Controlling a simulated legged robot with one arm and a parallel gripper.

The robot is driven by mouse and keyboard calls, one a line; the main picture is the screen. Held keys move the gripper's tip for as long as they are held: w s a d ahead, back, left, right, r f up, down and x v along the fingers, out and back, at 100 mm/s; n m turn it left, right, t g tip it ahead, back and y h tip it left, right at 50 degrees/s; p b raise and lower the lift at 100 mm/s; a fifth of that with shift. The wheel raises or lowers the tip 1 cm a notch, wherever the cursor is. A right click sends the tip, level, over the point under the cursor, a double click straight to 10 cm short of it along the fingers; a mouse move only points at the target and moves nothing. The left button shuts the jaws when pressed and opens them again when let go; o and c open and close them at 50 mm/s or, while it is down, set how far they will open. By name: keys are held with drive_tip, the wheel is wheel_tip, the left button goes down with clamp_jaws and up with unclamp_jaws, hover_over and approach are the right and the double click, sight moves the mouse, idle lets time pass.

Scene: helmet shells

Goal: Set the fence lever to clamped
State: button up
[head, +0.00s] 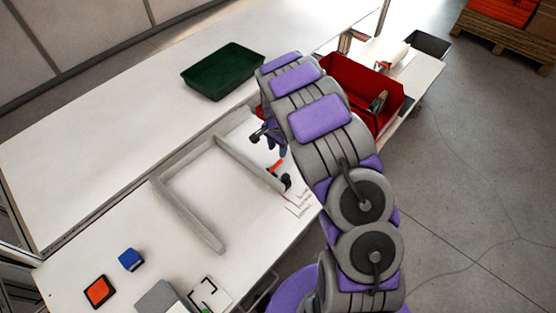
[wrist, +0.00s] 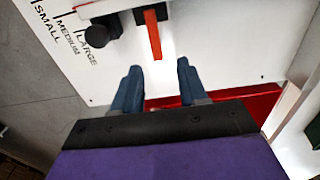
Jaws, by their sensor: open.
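The fence lever (wrist: 154,40) is an orange-red bar on a dark pivot, pointing down toward my gripper in the wrist view. In the head view, the lever (head: 275,166) shows small at the end of the grey fence bar (head: 245,160), partly near my arm. A black knob (wrist: 99,31) stands beside the lever. My gripper (wrist: 159,73) is open and empty, its two blue-grey fingers apart. The lever's free end appears just ahead of the gap between them, and I see no contact. In the head view, my gripper (head: 268,140) is partly hidden by my arm.
Printed size labels SMALL, MEDIUM and LARGE (wrist: 65,45) lie beside the knob. A red bin (head: 340,80) stands behind my arm. A green tray (head: 223,72) sits at the back. A blue block (head: 131,259) and an orange-black square (head: 99,292) lie at front left.

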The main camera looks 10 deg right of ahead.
sight(280, 161)
drive_tip(key=f, duration=0.2)
drive_tip(key=d+f, duration=0.1)
drive_tip(key=f, duration=0.4)
drive_tip(key=shift+d+b, duration=0.25)
drive_tip(key=shift+b, duration=0.1)
drive_tip(key=shift+a+f, duration=0.1)
drive_tip(key=shift+a, duration=0.5)
drive_tip(key=shift+c, duration=0.8)
drive_tip(key=shift+d, duration=0.35)
drive_tip(key=c, duration=0.5)
clamp_jaws()
